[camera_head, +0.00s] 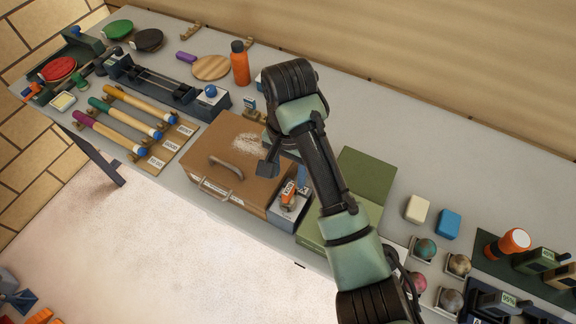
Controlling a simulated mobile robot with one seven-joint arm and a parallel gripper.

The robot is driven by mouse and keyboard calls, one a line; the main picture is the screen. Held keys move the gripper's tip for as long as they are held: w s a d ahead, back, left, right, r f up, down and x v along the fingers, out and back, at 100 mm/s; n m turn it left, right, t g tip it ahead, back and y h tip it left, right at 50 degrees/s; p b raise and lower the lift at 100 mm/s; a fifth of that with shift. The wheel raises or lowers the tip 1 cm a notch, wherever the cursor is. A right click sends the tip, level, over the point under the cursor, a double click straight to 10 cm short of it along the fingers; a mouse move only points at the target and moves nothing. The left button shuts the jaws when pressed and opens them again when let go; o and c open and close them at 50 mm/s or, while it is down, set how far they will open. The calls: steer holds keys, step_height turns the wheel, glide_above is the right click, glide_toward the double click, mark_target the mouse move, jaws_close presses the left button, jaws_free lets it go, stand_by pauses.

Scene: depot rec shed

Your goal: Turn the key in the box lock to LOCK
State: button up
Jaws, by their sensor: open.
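A brown box (222,160) with a curved handle on its lid stands in the middle of the bench. At its right front corner is a small grey lock block (283,216) with an orange key (288,192) upright on it. The key's turn angle and the lock's lettering are too small to read. My gripper (276,168) is open, over the right side of the box, just behind and above the key, apparently apart from it. My arm hides part of the gripper and the box's right edge.
A green flat case (364,178) lies right of the lock, partly behind my arm. Coloured rods (122,126), paddles and an orange bottle (239,64) are to the left and back. Cream and blue blocks (448,223) and several balls on stands are at right.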

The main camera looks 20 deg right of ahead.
mark_target(288, 189)
step_height(288, 189, down, 6)
steer(key=shift+r+b, duration=0.25)
steer(key=shift+b, duration=0.6)
steer(key=shift+f, duration=1)
jaws_close()
